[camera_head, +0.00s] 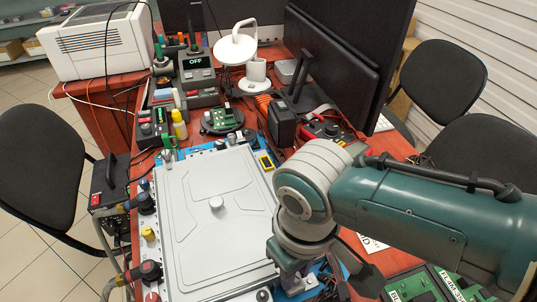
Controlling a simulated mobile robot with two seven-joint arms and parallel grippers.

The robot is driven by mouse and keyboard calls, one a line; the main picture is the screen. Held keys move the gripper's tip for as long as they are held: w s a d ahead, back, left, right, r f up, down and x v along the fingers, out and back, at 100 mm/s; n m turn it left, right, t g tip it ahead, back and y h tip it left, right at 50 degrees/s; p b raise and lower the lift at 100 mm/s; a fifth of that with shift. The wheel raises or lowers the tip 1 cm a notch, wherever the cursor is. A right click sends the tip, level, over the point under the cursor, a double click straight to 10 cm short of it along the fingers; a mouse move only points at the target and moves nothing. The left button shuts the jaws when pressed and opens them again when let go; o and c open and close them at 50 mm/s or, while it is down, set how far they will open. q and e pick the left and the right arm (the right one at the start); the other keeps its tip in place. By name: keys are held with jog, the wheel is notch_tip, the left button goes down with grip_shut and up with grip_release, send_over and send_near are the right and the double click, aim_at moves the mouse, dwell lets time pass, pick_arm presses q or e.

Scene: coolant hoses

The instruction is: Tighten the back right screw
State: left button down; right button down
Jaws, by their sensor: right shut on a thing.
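A light grey metal case (205,255) with a raised lid panel and a round centre knob (216,204) lies on the blue mat. Small fittings that may be screws stand along its back edge; one is near its back right corner (232,139). A dark round fitting (263,295) sits at its front right. My right gripper (296,284) is low beside the case's right front side, well in front of the back right corner. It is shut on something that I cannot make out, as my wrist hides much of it. My left gripper is not in view.
Hoses with dark connectors (147,271) run along the case's left side. Behind the case stand a yellow bottle (179,125), a round stand with a green board (221,118), and a device reading OFF (196,67). A large monitor (335,60) stands at back right. Green circuit boards (440,286) lie at front right.

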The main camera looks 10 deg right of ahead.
jog(key=m+p, duration=0.1)
jog(key=m, duration=0.2)
jog(key=shift+a+r, duration=0.1)
jog(key=shift+r, duration=0.05)
jog(key=shift+m+p, duration=0.4)
jog(key=shift+m, duration=1)
jog(key=c, duration=0.7)
grip_release()
